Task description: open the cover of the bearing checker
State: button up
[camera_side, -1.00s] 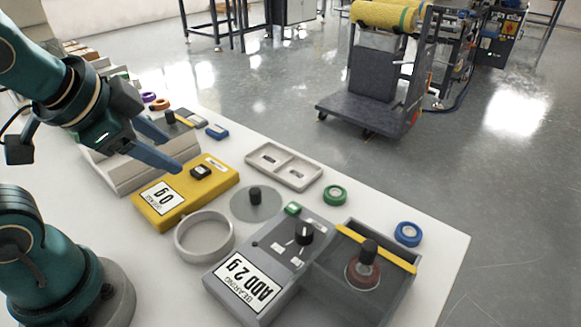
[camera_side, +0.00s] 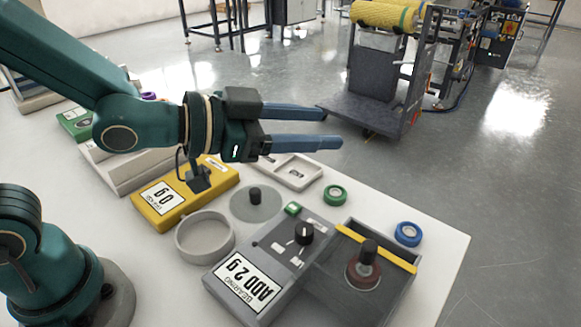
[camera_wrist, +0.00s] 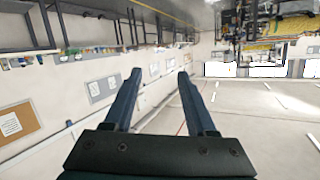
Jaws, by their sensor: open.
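The bearing checker (camera_side: 268,262) is a grey box at the table's front, with a label reading "BEARING ADD 2 g", a black knob (camera_side: 304,233) and a green button. Joined to its right is a dark grey bay (camera_side: 345,305) with a yellow bar (camera_side: 376,248) across its far side. A reddish-brown round part (camera_side: 362,277) with a black knob shows in the bay. I cannot tell the cover's exact outline. My gripper (camera_side: 333,128) is open and empty, held level well above the table and apart from the checker. Its fingers also show in the wrist view (camera_wrist: 160,76).
A grey ring-shaped dish (camera_side: 205,237), a flat disc (camera_side: 268,207) with a black knob, a pale two-pocket tray (camera_side: 309,174), a green ring (camera_side: 335,194) and a blue ring (camera_side: 408,234) lie around.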

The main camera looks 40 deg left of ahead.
aim_at(364, 245)
jog(key=s+d+f+g+h, duration=0.1)
jog(key=d+f, duration=0.1)
jog(key=f, duration=0.1)
jog(key=s+d+f+m+g+h, duration=0.1)
jog(key=s+d+f, duration=0.1)
jog(key=d+f, duration=0.1)
jog(key=s+d+f+g+h, duration=0.1)
jog(key=d+f, duration=0.2)
jog(key=f, duration=0.2)
jog(key=shift+s+d+m+g, duration=0.1)
jog(key=shift+s+m+g, duration=0.2)
jog(key=shift+s+g, duration=0.1)
jog(key=shift+d+f, duration=0.1)
jog(key=shift+d, duration=0.15)
jog(key=shift+x, duration=2.3)
jog(key=shift+w, duration=0.1)
grip_shut()
jog(key=shift+a, duration=0.1)
